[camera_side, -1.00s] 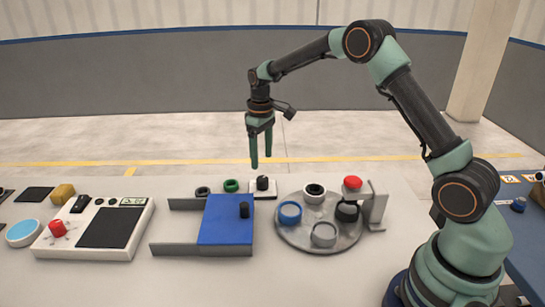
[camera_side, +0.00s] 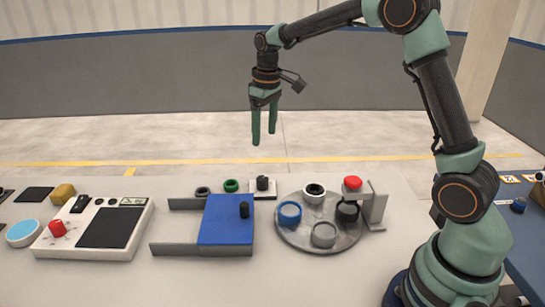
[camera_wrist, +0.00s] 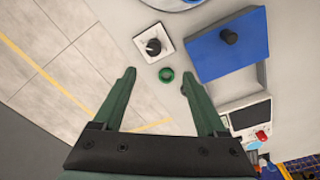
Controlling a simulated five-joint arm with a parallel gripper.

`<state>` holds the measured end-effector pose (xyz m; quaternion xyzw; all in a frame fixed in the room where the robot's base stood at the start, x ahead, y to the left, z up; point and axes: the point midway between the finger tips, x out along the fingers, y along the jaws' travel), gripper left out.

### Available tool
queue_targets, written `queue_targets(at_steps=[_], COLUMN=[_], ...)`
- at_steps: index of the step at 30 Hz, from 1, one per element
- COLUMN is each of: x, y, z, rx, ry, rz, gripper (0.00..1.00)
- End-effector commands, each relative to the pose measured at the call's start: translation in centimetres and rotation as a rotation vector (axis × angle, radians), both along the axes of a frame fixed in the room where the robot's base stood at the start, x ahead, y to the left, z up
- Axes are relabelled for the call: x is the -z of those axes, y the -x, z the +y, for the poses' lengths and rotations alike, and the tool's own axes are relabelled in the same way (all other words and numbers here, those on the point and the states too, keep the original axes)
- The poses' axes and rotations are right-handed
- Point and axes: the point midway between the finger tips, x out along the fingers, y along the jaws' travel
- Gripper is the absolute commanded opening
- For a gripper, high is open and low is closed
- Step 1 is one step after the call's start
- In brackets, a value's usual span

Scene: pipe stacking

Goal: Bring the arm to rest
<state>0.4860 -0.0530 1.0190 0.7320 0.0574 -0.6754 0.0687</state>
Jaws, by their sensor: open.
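My gripper (camera_side: 264,140) hangs in the air above the back edge of the white table (camera_side: 200,284), with its green fingers pointing down. It is open and empty. In the wrist view my gripper (camera_wrist: 158,78) shows its two fingers spread apart. Nothing touches the fingers.
A blue sliding plate with a black knob (camera_side: 222,225) is at mid table. A round grey turntable (camera_side: 290,238) carries several rings. A red button (camera_side: 352,183) tops a grey bracket. The air around my gripper is clear.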

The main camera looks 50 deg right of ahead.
Motion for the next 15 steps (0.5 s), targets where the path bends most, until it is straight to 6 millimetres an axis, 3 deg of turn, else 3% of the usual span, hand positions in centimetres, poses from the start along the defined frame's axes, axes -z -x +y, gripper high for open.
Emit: queue_targets(at_steps=[1, 6, 15], x=[-1.5, -4.7, -7.7], y=[1.0, 4.4, 11.2], z=[0.4, 1.7, 3.5], rx=[0.008, 0.039, 0.093], ry=[0.002, 0.001, -0.013], rz=[-0.027, -0.101, -0.231], gripper=[0.74, 0.74, 0.74])
